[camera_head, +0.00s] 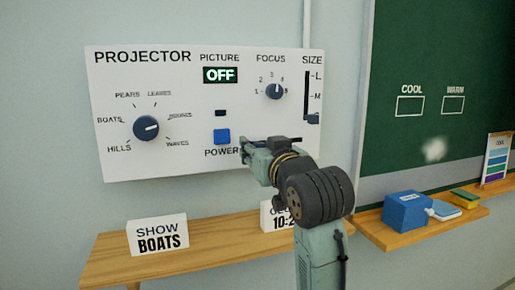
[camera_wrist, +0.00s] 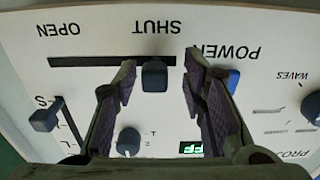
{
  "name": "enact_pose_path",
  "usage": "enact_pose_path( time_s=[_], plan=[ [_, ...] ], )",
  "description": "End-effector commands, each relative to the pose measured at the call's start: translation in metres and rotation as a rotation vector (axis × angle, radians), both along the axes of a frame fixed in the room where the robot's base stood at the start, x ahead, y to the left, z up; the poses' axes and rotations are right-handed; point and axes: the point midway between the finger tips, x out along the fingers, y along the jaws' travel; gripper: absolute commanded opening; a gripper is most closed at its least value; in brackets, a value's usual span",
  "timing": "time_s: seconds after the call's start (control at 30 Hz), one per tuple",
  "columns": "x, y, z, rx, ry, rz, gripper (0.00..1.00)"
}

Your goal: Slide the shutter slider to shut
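The shutter slider (camera_wrist: 154,76) is a dark blue knob on a black horizontal slot (camera_wrist: 85,61) in the white projector panel (camera_head: 180,85). In the wrist view, which is upside down, the knob stands under the word SHUT, near the slot's right end; OPEN is at the left end. My gripper (camera_wrist: 160,62) is open, with one finger on each side of the knob and a visible gap to both. In the head view my gripper (camera_head: 246,150) is at the panel's lower right and hides the slider.
The blue power button (camera_head: 222,136) is close beside my gripper. The size slider (camera_head: 312,118) and focus knob (camera_head: 274,91) are nearby. The picture display (camera_head: 220,75) reads OFF. A wooden shelf (camera_head: 205,250) with a SHOW BOATS sign (camera_head: 157,235) lies below.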

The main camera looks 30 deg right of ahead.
Motion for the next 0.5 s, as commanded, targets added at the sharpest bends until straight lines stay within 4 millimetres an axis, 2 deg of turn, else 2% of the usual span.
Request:
enact_pose_path(
  time_s=[0.5],
  plan=[
    [-0.095,0.023,0.0,-0.002,-0.001,0.0,0.38]
  ],
)
